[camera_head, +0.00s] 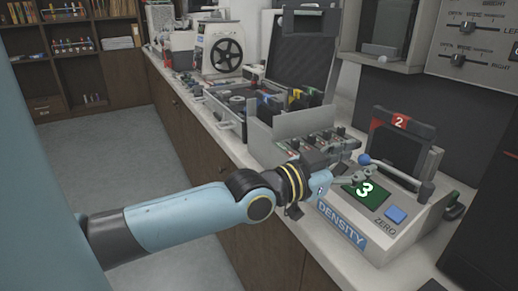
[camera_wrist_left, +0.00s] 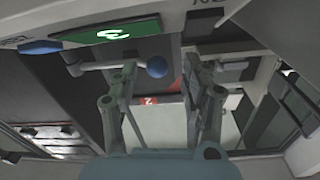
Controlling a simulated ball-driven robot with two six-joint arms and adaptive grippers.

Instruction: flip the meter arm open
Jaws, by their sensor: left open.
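The density meter (camera_head: 365,238) is a pale box on the counter with a "DENSITY" label, a green display reading 3 (camera_head: 364,190) and a blue ZERO button (camera_head: 396,214). Its grey meter arm (camera_head: 398,175) lies low across the top, ending in a blue ball (camera_head: 364,159). My left gripper (camera_head: 369,173) is open at the ball end of the arm. In the left wrist view the open fingers (camera_wrist_left: 172,72) stand on either side of the blue ball (camera_wrist_left: 157,67); I cannot tell whether they touch it. My right gripper is not in view.
A dark panel with a red "2" tag (camera_head: 400,121) stands behind the meter. A grey box with several knobs (camera_head: 320,142) and an open case (camera_head: 235,109) sit left along the counter. A control panel (camera_head: 470,40) is at upper right. The floor (camera_head: 110,150) is clear.

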